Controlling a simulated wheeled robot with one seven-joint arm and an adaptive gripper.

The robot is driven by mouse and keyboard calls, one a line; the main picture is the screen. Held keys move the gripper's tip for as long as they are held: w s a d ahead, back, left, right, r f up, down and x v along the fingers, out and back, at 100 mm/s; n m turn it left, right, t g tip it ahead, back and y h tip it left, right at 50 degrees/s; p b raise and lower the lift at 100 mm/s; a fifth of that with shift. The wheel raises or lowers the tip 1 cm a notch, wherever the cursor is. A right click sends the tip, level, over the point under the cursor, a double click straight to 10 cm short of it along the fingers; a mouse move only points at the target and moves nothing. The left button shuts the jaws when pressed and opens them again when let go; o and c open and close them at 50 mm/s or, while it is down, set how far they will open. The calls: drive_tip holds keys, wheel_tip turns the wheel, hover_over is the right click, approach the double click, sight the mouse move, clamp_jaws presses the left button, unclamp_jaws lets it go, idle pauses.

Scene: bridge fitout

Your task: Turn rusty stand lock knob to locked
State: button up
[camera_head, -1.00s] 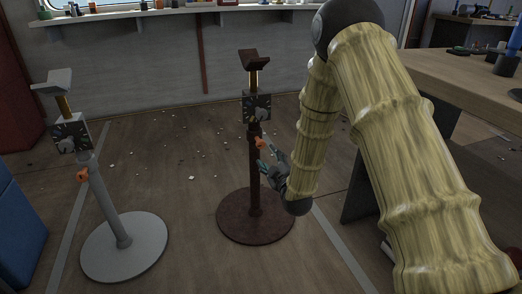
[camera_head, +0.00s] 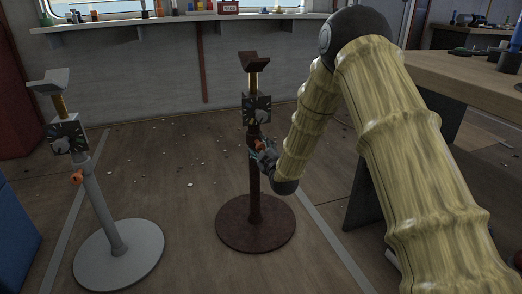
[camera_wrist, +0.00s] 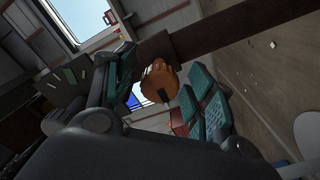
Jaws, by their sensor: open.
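The rusty stand (camera_head: 254,190) stands upright mid-floor in the head view, with a round brown base, a dark dial box (camera_head: 257,110) and a V-shaped top. Its orange lock knob (camera_wrist: 160,82) shows in the wrist view, with a dark slot line on its face, on the side of the brown post (camera_wrist: 240,28). My gripper (camera_head: 261,150) is at the knob's height beside the post. In the wrist view its teal-padded fingers are open, one on each side of the knob. I cannot tell whether they touch it. In the head view the gripper mostly hides the knob.
A grey stand (camera_head: 107,205) with its own orange knob (camera_head: 77,177) stands at left. A workbench (camera_head: 470,85) is at right, behind my arm. A shelf (camera_head: 180,18) with small items runs along the back wall. Small debris lies on the otherwise clear floor between.

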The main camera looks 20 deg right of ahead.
drive_tip(key=c, duration=1.1)
drive_tip(key=shift+o, duration=0.2)
